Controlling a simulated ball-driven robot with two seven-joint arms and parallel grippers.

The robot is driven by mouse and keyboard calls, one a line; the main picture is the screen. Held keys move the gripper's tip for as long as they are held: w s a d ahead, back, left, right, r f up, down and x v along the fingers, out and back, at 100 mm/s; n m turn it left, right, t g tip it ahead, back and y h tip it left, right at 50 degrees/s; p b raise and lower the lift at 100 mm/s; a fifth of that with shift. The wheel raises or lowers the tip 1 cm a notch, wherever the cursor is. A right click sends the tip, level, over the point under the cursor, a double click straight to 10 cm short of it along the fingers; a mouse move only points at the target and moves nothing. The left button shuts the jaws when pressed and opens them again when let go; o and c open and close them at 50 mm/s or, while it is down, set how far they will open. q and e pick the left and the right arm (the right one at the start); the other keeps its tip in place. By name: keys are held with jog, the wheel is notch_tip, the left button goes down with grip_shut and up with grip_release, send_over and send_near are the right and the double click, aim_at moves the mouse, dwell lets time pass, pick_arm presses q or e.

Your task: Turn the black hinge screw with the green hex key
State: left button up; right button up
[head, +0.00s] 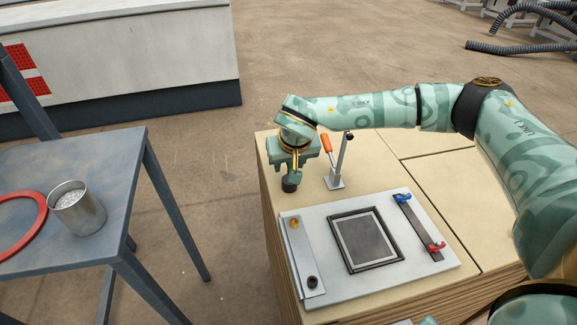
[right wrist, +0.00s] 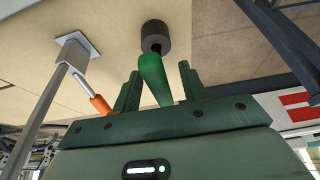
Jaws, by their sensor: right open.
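My right gripper (head: 292,176) hangs over the far left corner of the wooden workbench. In the right wrist view its two fingers (right wrist: 159,88) are apart, with the green handle of the hex key (right wrist: 152,76) between them. A gap shows beside the handle. The handle's far end meets a black cylinder (right wrist: 154,36), which also shows below the gripper in the head view (head: 291,184). The key's shaft is hidden. The black hinge screw (head: 312,282) is at the near end of the metal strip (head: 303,258), away from the gripper. My left gripper is not in view.
A post on a square base (head: 337,183) stands close right of the gripper, with an orange-handled part (head: 327,143) beside it. A light plate (head: 318,215) carries a dark framed panel (head: 366,241) and blue and red clamps. A blue-grey table with a metal cup (head: 85,215) stands left.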

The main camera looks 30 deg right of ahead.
jog(key=shift+r, duration=0.1)
jog(key=shift+s, duration=0.1)
grip_shut()
notch_tip(320, 180, up, 10)
jog(key=p, duration=0.3)
jog(key=c, duration=0.6)
grip_release()
jog(key=shift+c, duration=0.2)
grip_shut()
